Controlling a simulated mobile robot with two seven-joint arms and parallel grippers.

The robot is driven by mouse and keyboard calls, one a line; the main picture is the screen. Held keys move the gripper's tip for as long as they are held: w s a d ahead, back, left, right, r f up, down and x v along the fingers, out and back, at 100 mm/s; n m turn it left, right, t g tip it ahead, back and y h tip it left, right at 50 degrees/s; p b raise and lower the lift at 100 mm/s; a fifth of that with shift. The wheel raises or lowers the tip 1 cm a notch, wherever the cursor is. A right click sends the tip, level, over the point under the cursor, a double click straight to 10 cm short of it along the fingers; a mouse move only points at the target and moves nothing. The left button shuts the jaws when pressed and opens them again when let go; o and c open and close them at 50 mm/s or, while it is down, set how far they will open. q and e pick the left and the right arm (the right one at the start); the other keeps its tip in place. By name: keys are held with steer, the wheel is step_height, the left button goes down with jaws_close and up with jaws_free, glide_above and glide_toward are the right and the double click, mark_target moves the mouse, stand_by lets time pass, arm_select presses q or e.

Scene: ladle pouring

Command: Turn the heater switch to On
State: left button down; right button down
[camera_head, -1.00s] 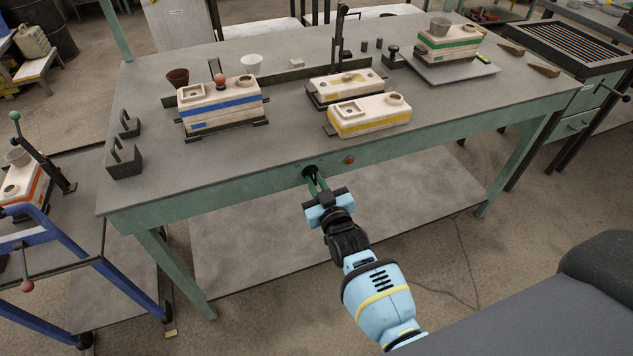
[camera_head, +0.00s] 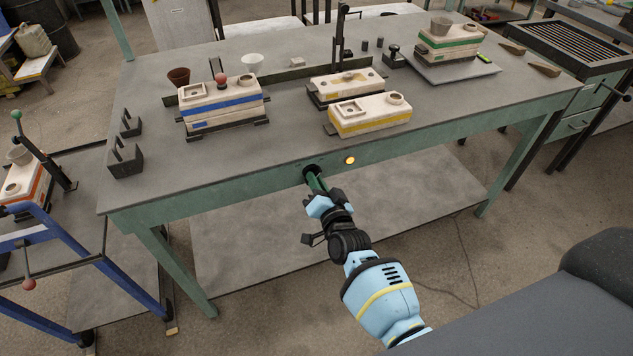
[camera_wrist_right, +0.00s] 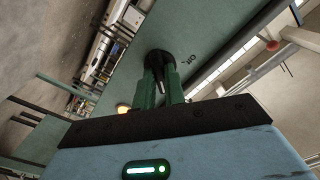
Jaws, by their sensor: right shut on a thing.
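The heater switch is a round black knob (camera_head: 309,172) on the green front edge of the workbench (camera_head: 230,181). It also shows in the right wrist view (camera_wrist_right: 158,60), between green fingers. My right gripper (camera_head: 315,180) is shut on the knob, and its wrist is rolled over. The indicator lamp (camera_head: 349,160) just right of the knob glows yellow-orange. The lit lamp also shows in the right wrist view (camera_wrist_right: 123,108). My left gripper is not in view.
On the bench stand a mould with a blue stripe (camera_head: 222,105), one with a yellow stripe (camera_head: 369,116) and one with a green stripe (camera_head: 449,42). A blue-framed cart (camera_head: 62,241) stands at the left. A grated unit (camera_head: 570,45) stands at the right.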

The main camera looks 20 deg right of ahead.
steer(key=shift+m, duration=0.6)
steer(key=c, duration=1.5)
jaws_free()
steer(key=shift+o, duration=0.2)
steer(key=shift+s, duration=0.1)
steer(key=s, duration=0.7)
steer(key=shift+s, duration=0.35)
steer(key=shift+d, duration=0.1)
